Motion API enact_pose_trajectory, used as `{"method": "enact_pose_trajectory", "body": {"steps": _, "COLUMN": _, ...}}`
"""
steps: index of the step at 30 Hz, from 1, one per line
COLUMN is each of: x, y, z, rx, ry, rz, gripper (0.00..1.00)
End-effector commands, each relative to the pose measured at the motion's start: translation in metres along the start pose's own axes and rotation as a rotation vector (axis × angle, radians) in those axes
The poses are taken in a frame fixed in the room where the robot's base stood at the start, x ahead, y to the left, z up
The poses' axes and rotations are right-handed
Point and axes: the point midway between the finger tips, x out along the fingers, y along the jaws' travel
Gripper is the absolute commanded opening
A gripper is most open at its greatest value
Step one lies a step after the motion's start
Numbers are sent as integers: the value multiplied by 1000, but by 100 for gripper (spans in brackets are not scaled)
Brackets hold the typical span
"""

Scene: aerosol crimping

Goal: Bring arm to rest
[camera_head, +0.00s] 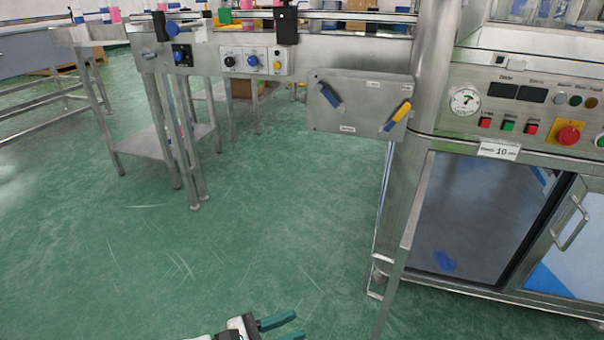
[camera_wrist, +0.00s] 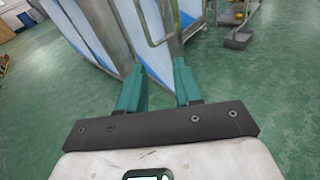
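My gripper (camera_head: 284,329) shows at the bottom edge of the head view, low over the green floor, with its two teal fingers pointing right. In the wrist view my gripper (camera_wrist: 159,88) has its two teal fingers apart, with nothing between them. It is open and empty. Most of my arm is outside the head view.
A steel machine with a control panel (camera_head: 532,104) and cabinet door (camera_head: 480,215) stands at the right. A grey switch box (camera_head: 358,105) hangs beside it. A conveyor frame (camera_head: 340,53) runs across the back. Green floor (camera_head: 255,245) in the middle is clear.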

Motion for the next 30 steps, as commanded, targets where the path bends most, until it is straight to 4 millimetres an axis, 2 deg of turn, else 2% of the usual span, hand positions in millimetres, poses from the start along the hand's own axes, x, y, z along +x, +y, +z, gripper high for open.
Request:
{"method": "enact_pose_trajectory", "body": {"steps": 8, "x": 47, "y": -36, "z": -36, "rx": 111, "ry": 160, "rz": -118, "gripper": 34}}
{"method": "enact_pose_trajectory", "body": {"steps": 13, "x": 85, "y": -74, "z": -66, "rx": 238, "ry": 303, "rz": -247, "gripper": 34}}
{"method": "enact_pose_trajectory", "body": {"steps": 18, "x": 129, "y": -137, "z": -99, "rx": 457, "ry": 487, "rz": -461, "gripper": 34}}
{"method": "enact_pose_trajectory", "body": {"steps": 22, "x": 153, "y": -189, "z": -114, "rx": 653, "ry": 605, "rz": -644, "gripper": 34}}
{"method": "enact_pose_trajectory", "body": {"steps": 26, "x": 168, "y": -239, "z": -119, "rx": 863, "ry": 696, "rz": -828, "gripper": 34}}
{"method": "enact_pose_trajectory", "body": {"steps": 30, "x": 176, "y": -289, "z": -111, "rx": 1098, "ry": 768, "rz": -1017, "gripper": 34}}
